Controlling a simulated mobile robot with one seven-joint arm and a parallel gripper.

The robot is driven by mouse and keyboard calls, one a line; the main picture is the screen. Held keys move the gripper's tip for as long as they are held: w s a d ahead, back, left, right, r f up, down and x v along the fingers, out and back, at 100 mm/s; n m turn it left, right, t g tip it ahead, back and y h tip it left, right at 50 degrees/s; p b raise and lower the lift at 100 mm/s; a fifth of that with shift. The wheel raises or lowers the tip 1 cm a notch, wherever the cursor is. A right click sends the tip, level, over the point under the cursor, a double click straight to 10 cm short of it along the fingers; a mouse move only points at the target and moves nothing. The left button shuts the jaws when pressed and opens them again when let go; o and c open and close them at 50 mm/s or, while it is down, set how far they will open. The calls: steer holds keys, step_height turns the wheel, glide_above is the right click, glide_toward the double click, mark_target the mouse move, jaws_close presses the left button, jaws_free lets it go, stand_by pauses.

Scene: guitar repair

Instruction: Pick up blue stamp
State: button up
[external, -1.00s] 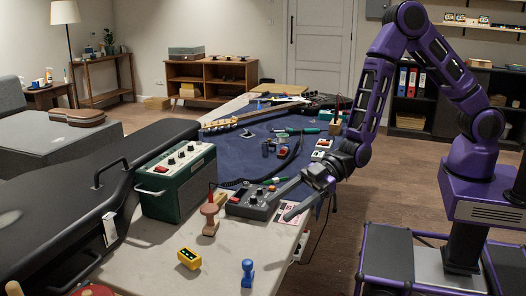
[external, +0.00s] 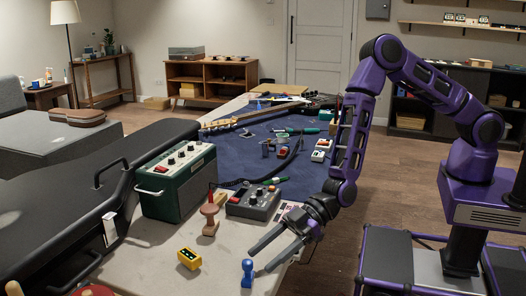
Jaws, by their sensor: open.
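The blue stamp (external: 247,273) stands upright near the front end of the pale workbench (external: 217,264), in the lower middle of the external view. My gripper (external: 258,262) comes in from the right, with its two long grey fingers apart and pointing left and toward the camera. The fingertips are close to the stamp, one near its upper right and one just to its right. I cannot tell whether a fingertip touches it. The gripper is open and nothing is held in it.
A yellow pedal (external: 189,259) lies left of the stamp. A wooden stand with a red top (external: 210,219), a grey pedal (external: 252,204) and a green amplifier (external: 178,184) are farther back. A black guitar case (external: 75,205) lies along the left. Bare bench surrounds the stamp.

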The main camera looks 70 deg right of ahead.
mark_target(248, 266)
steer(key=x, duration=0.3)
steer(key=r+x, duration=0.1)
steer(key=x, duration=0.1)
steer(key=shift+w+a, duration=0.15)
steer(key=shift+a, duration=0.05)
jaws_close()
